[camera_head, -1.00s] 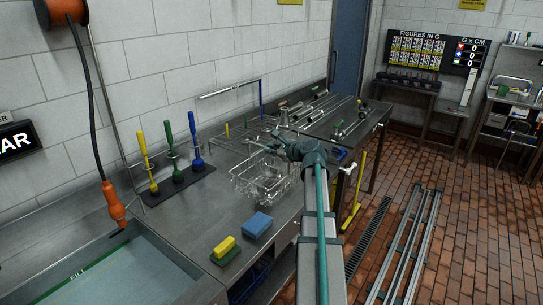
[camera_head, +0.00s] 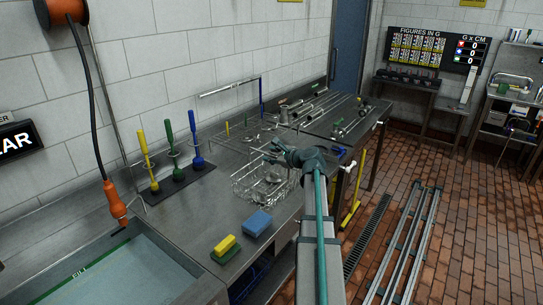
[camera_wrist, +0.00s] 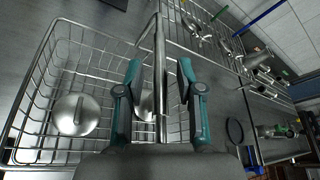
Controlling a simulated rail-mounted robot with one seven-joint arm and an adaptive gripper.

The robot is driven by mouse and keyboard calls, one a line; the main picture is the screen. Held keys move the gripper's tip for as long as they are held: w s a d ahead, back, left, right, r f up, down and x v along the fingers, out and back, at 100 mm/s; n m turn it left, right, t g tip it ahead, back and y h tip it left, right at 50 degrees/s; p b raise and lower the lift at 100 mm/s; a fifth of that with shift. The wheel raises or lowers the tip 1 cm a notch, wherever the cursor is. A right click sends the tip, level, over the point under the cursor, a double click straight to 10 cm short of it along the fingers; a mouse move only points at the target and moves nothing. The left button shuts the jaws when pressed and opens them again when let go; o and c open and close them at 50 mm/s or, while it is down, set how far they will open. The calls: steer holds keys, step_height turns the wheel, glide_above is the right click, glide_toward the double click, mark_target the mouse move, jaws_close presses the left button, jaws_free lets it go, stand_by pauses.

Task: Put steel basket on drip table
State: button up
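The steel basket (camera_head: 240,190) is a wire basket standing on the near steel counter, with round metal parts inside. In the wrist view the basket (camera_wrist: 30,100) fills the left and centre, with a rounded steel part (camera_wrist: 76,114) inside. My gripper (camera_head: 268,150) is over the basket's upper side. In the wrist view the gripper (camera_wrist: 159,72) is open, with an upright steel bar of the basket between its teal fingers and gaps on both sides. A steel surface (camera_head: 322,127) carrying several metal parts lies behind; I cannot tell for certain whether it is the drip table.
A wire rack (camera_head: 222,140) stands close behind the basket. Brushes with yellow, green and blue handles (camera_head: 168,150) stand at the left. A blue sponge (camera_head: 257,223) and a yellow-green sponge (camera_head: 225,245) lie in front, beside a water sink (camera_head: 130,275).

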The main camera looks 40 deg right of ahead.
steer(key=shift+r, duration=0.1)
steer(key=b+v, duration=0.2)
steer(key=v, duration=1)
